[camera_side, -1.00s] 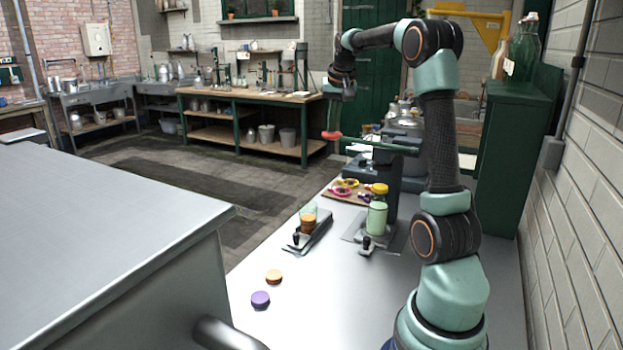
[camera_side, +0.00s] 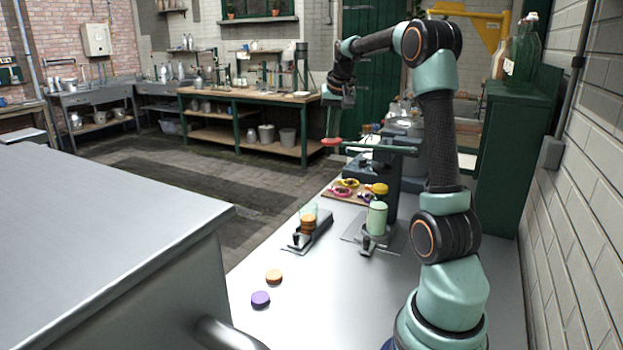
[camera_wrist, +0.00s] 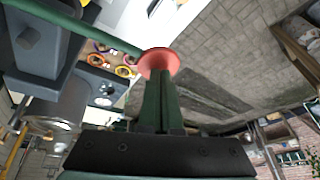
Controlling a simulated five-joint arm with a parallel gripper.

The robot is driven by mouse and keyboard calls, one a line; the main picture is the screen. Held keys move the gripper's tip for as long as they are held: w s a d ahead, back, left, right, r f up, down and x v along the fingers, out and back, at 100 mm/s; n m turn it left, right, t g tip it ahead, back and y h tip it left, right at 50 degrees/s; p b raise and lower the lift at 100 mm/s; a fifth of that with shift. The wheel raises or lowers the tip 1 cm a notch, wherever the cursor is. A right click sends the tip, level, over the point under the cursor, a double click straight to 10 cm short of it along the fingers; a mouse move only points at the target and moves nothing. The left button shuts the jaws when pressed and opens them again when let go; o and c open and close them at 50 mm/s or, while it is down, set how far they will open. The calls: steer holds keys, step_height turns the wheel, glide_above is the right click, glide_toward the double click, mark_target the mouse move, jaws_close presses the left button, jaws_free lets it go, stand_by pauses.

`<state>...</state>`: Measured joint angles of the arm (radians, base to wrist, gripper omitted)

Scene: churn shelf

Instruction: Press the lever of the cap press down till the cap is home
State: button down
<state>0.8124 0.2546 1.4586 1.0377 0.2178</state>
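The cap press (camera_side: 383,178) stands on the bench with its green lever (camera_side: 372,146) reaching left to a red knob (camera_side: 331,142). The lever looks nearly level. My gripper (camera_side: 331,135) points down with its fingers together, its tips at the top of the knob. The wrist view shows the shut fingers (camera_wrist: 161,78) against the red knob (camera_wrist: 158,62); the exact contact is hidden. A jar with pale green contents (camera_side: 377,219) stands under the press. A yellow cap (camera_side: 379,188) is above it; whether it is seated I cannot tell.
A board with coloured rings (camera_side: 344,187) lies behind. The front bench is mostly clear.

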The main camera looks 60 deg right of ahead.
mark_target(333, 141)
steer(key=shift+f, duration=0.85)
steer(key=shift+f, duration=0.85)
steer(key=shift+s+f, duration=0.15)
steer(key=shift+f, duration=0.65)
steer(key=shift+s+f, duration=0.15)
steer(key=shift+f, duration=0.55)
